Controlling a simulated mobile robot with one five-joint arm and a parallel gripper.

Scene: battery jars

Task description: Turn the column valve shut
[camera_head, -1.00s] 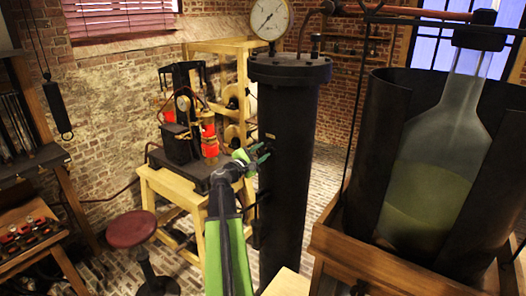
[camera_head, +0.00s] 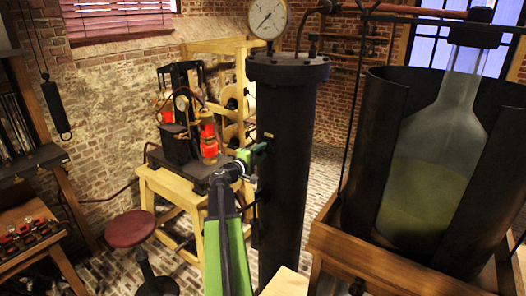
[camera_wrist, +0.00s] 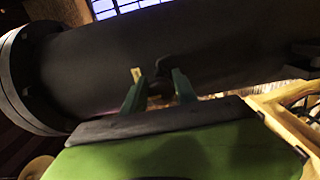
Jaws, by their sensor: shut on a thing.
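The column (camera_head: 287,160) is a tall black cylinder with a bolted top flange, standing upright in the middle of the head view. It also fills the wrist view as a dark, sideways cylinder (camera_wrist: 90,75). The column valve (camera_wrist: 163,66) is a small dark handle on its side, between my green fingertips in the wrist view. My gripper (camera_head: 254,155) is shut on the valve, at the column's left side. In the head view the fingers largely hide the valve, so its turn angle cannot be read.
A round gauge (camera_head: 268,18) sits on top of the column. A large glass jar (camera_head: 432,150) in a dark, open-fronted holder stands on a wooden stand at right. A wooden table (camera_head: 172,185) with apparatus stands behind my arm. A red stool (camera_head: 131,229) stands at left.

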